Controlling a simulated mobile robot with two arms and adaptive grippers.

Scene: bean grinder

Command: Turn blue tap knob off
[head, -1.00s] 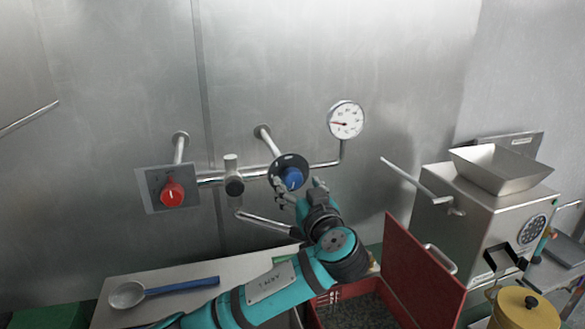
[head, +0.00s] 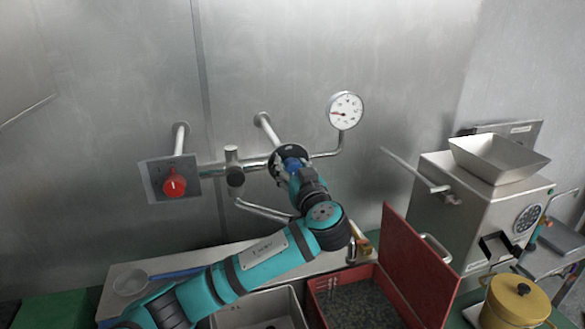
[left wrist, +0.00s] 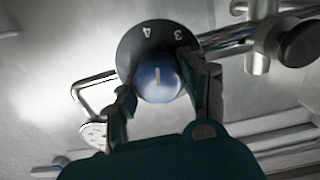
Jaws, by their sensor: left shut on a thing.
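The blue tap knob (head: 293,164) sits on a round black dial on the wall pipe, right of the red knob. In the left wrist view the blue knob (left wrist: 158,80) shows a pale marker line, and the dial (left wrist: 150,42) shows the numbers 4 and 3. My left gripper (head: 291,172) reaches up to the knob from below. In the left wrist view my left gripper (left wrist: 165,92) has one finger on each side of the knob and is shut on it. My right gripper is not in view.
A red knob (head: 174,184) on a grey plate is at the left of the pipe. A pressure gauge (head: 344,110) is at upper right. The spout (head: 262,209) hangs below the pipe. A red crate (head: 340,312), a grinder (head: 480,210) and a yellow pot (head: 517,303) stand right.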

